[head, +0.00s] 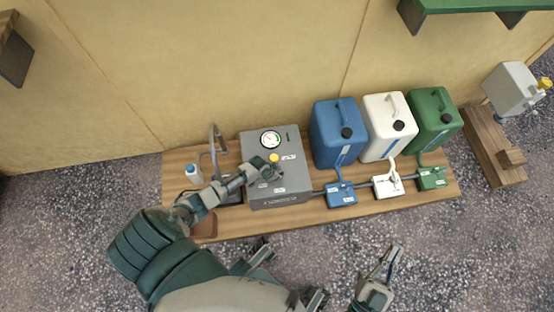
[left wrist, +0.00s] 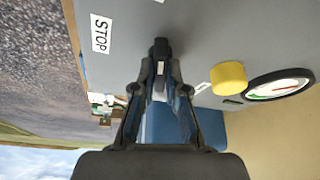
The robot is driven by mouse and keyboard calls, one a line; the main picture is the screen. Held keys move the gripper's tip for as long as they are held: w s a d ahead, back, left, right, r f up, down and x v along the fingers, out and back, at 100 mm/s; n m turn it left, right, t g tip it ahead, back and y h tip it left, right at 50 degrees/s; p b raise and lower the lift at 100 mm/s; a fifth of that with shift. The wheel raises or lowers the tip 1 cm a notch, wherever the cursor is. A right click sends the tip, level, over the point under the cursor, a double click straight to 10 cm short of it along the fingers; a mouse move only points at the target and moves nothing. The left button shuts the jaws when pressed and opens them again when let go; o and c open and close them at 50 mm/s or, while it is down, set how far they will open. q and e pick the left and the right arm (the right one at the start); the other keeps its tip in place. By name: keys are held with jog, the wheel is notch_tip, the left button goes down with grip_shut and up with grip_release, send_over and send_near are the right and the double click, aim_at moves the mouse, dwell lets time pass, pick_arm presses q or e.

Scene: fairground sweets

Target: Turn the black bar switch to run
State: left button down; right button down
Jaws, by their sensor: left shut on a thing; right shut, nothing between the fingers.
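The grey control box (head: 285,198) stands on the wooden bench. Its top has a round gauge (head: 270,139), a yellow knob (head: 274,158) and white labels. My left gripper (head: 266,172) is over the top of the box. In the left wrist view its fingers (left wrist: 161,72) are shut on the black bar switch (left wrist: 160,47), whose end shows beyond the fingertips. A STOP label (left wrist: 101,34) lies to the left of the switch; another label to the right is partly hidden. In the head view the gripper hides the switch. My right gripper (head: 391,256) is shut and empty, in front of the bench.
Blue (head: 325,145), white (head: 377,148) and green (head: 422,135) jerrycans stand right of the box. Small blue, white and green valve boxes sit before them along a pipe. Gravel lies in front.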

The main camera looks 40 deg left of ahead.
pick_arm(q)
jog(key=c, duration=1.3)
grip_release()
jog(key=shift+a, duration=0.1)
jog(key=shift+o, duration=0.5)
jog(key=v, duration=1.1)
jog(key=shift+s+r, duration=0.2)
jog(key=shift+r, duration=0.2)
